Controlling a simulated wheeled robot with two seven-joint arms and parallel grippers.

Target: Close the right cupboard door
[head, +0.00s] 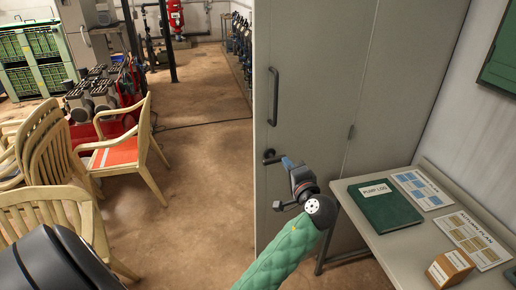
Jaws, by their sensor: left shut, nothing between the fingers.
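A tall grey cupboard door panel (312,75) stands in the middle of the head view, with a dark vertical bar handle (273,97) near its left edge and a small dark knob or latch (269,157) below it. A narrow seam and a hinge-like part show towards its right side. No second door shows to its left, and I cannot tell how far the panel stands from its frame. My left gripper (287,162) is shut and empty, in front of the panel's lower part, close to the knob. I cannot tell whether it touches. My right gripper is not in view.
A table (390,252) at the right holds a green log book (384,204), printed sheets (467,238) and a small box (450,268). Stacked cream chairs (50,150) and one with an orange seat (115,153) stand left. Brown floor (205,160) between is open, with a cable.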

